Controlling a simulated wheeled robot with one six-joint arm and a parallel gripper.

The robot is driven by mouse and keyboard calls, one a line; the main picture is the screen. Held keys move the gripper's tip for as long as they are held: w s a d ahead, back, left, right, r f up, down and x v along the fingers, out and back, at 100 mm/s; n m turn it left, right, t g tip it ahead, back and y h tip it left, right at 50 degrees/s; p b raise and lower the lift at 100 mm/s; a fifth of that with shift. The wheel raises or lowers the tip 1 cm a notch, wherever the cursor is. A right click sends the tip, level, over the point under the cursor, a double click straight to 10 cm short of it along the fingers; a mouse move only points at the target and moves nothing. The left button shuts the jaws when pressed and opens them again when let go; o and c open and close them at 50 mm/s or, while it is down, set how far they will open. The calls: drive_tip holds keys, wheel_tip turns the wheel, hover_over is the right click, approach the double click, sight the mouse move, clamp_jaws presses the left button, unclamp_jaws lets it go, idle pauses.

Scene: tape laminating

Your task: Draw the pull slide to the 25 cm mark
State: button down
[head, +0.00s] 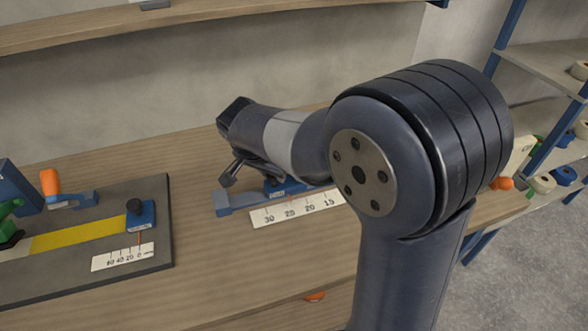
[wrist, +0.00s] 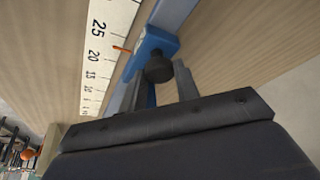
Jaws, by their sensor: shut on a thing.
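The pull slide (wrist: 150,43) is a blue block with a black knob (wrist: 158,68), on a blue-grey rail (wrist: 172,14). My gripper (wrist: 166,82) is shut on the pull slide at its knob, with a finger on either side. In the wrist view the slide's orange pointer (wrist: 121,48) lies over the edge of the white scale (wrist: 107,40), between the 20 and 25 numerals. In the head view the scale (head: 298,208) lies in front of the rail (head: 240,202). My arm hides much of the slide (head: 287,186) and the rail's right end there.
On the left, a dark board (head: 110,277) holds a yellow strip (head: 80,237), an orange-handled part (head: 50,182) and a smaller scale (head: 123,257). A shelf (head: 200,22) crosses above the bench. A rack with tape rolls (head: 541,183) stands at right. Bare bench lies in front of the scale.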

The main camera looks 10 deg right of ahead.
drive_tip(key=shift+s+a, duration=0.1)
drive_tip(key=shift+a, duration=0.5)
drive_tip(key=c, duration=1.1)
unclamp_jaws()
drive_tip(key=shift+o, duration=0.2)
drive_tip(key=v, duration=1.1)
drive_tip(key=shift+d+f, duration=0.1)
